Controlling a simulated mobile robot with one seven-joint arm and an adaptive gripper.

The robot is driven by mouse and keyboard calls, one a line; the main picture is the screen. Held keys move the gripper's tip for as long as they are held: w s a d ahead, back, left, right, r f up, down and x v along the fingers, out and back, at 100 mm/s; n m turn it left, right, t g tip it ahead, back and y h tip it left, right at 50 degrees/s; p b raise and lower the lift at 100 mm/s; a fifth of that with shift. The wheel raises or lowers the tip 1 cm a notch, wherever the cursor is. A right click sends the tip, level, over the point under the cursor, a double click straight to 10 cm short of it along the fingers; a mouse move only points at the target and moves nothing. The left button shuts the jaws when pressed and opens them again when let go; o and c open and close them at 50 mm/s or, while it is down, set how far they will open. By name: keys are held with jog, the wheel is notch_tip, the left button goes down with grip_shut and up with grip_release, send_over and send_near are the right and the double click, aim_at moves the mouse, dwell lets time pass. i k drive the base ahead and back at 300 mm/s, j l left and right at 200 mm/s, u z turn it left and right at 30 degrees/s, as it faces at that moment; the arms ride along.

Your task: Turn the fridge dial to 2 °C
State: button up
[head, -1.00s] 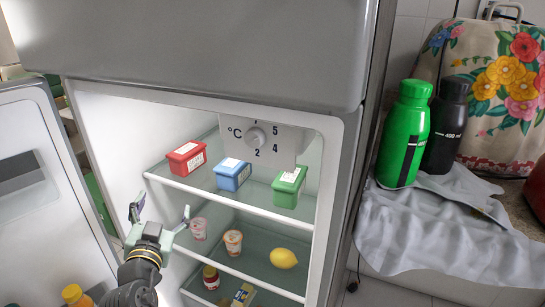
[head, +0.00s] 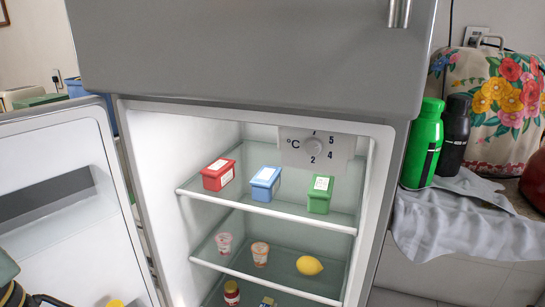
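The fridge dial (head: 313,146) is a small round grey knob on a light panel (head: 345,147) at the top back of the open fridge. The panel has °C at its left, 5 at the upper right, 4 at the right and 2 below the knob. The knob's pointer is too small to read. Nothing touches the dial. My gripper's fingers cannot be made out; only dark parts of my arm show at the lower left corner, well away from the dial.
Below the panel, a red box (head: 218,175), a blue box (head: 264,184) and a green box (head: 320,195) stand on the upper shelf. Two cups and a lemon (head: 309,265) are on the shelf below. The fridge door (head: 70,190) stands open at the left. A green bottle (head: 423,145) stands at the right.

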aim_at(312, 145)
jog(key=k+l+z, duration=0.15)
jog(key=z, duration=0.35)
jog(key=k+l+z, duration=0.45)
jog(key=i+j, duration=0.1)
